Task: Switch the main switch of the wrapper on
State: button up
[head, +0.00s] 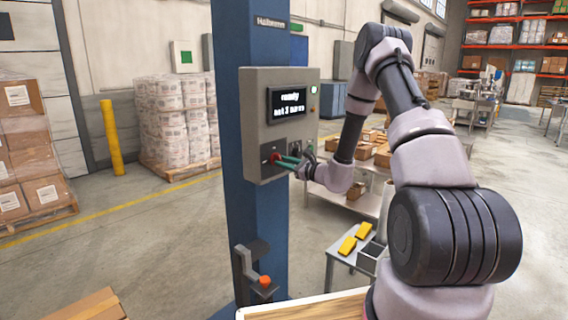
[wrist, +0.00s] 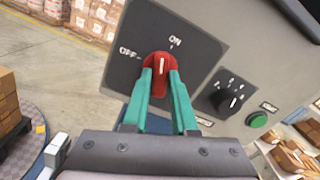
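The wrapper's control box (head: 255,105) is a grey cabinet on a blue column. Its display (head: 289,102) is lit and seems to read "ready" and "set 3 turns". The main switch is a red rotary knob (wrist: 158,68) on a dark plate, marked OFF to its left and ON above. Its white pointer line stands nearly straight up in the wrist view, between the two marks and closer to ON. My gripper (wrist: 161,74) has its teal fingers on both sides of the knob and looks shut on it. In the head view my gripper (head: 279,158) reaches the box from the right.
A black selector knob (wrist: 224,101) and a green button (wrist: 257,120) sit right of the main switch. A small table (head: 345,253) with yellow items stands below my arm. Open floor lies left of the column.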

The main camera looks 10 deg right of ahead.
grip_shut()
jog(key=shift+m, duration=2.3)
jog(key=o, duration=0.6)
grip_release()
jog(key=shift+d, duration=0.1)
jog(key=v, duration=1)
jog(key=shift+s+d, duration=0.2)
jog(key=shift+s, duration=0.15)
jog(key=shift+a+r, duration=0.1)
